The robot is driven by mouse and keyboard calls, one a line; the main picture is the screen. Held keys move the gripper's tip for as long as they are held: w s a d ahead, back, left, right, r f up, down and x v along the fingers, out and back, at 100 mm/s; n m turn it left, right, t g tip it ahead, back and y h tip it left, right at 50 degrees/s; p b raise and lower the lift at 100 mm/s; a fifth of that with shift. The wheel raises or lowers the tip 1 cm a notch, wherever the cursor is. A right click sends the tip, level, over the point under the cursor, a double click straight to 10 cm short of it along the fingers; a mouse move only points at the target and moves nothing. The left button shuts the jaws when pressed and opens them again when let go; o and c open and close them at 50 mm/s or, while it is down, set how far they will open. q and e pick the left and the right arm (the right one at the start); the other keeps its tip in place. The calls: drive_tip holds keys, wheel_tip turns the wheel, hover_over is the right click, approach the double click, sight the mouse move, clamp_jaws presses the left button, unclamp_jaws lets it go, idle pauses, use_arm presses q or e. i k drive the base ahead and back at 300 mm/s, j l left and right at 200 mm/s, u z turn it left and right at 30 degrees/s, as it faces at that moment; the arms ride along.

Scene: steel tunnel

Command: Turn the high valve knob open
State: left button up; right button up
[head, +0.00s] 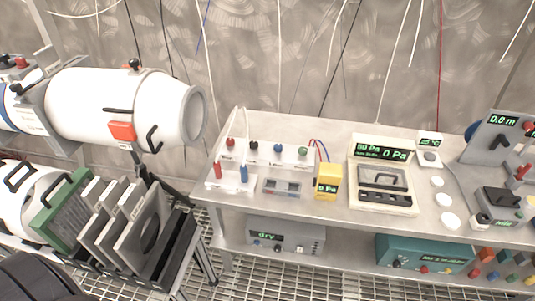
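No label in the head view lets me tell which knob is the high valve knob. A row of small round knobs stands at the back left of the steel bench: a red knob (230,142), a black knob (254,146), a blue knob (278,148) and a green knob (303,151). White tubes loop near the red and black ones. In front stand a red fitting (217,170) and a blue fitting (243,173). A white gauge unit (382,207) with green "Pa" readouts is to their right. Neither of my grippers is in view.
The steel bench (330,223) has a yellow meter (327,182) and a grey instrument (505,135) at right. A large white cylinder (100,105) fills the upper left. A rack of panels (135,225) stands below it. A teal box (425,253) sits on the lower shelf. Wires hang behind.

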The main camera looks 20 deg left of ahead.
sight(230, 142)
drive_tip(key=u, duration=0.95)
